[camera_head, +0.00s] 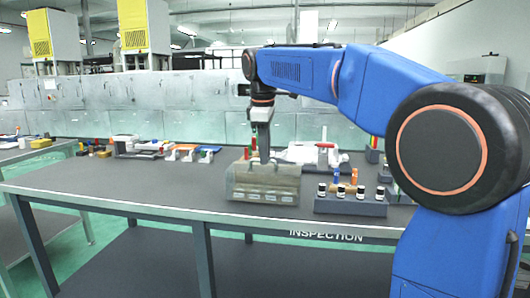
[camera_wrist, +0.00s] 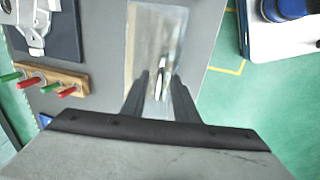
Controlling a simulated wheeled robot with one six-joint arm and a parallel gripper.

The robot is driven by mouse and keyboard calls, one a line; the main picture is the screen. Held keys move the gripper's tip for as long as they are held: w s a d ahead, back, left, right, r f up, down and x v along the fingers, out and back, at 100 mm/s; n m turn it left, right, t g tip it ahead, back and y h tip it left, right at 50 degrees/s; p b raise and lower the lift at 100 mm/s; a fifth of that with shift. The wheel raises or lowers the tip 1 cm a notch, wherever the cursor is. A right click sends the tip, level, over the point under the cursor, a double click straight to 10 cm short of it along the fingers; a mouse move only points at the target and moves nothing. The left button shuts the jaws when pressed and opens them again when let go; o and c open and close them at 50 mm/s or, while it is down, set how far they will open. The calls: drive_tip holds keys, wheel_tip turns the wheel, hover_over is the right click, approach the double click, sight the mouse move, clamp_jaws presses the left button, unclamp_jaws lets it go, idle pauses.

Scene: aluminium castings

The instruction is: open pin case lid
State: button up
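The pin case (camera_head: 250,190) is a beige, see-through box near the front edge of the grey inspection table, with small pale marks along its front. My gripper (camera_head: 264,158) points down at the top of the case, at its back half. In the wrist view the case (camera_wrist: 153,35) is a pale, glassy rectangle. There my gripper (camera_wrist: 161,76) has its two dark fingers apart, with a thin light piece visible between them. I cannot tell whether the fingers touch it. The lid's edge is hard to make out and I cannot tell how far it is raised.
Right of the case stands a dark rack (camera_head: 350,207) with several small bottles. A white casting (camera_head: 302,153) lies behind. A wooden block with red and green pins (camera_wrist: 57,80) is beside the case in the wrist view.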

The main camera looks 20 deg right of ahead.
drive_tip(key=shift+f, duration=0.1)
clamp_jaws()
idle(1.4)
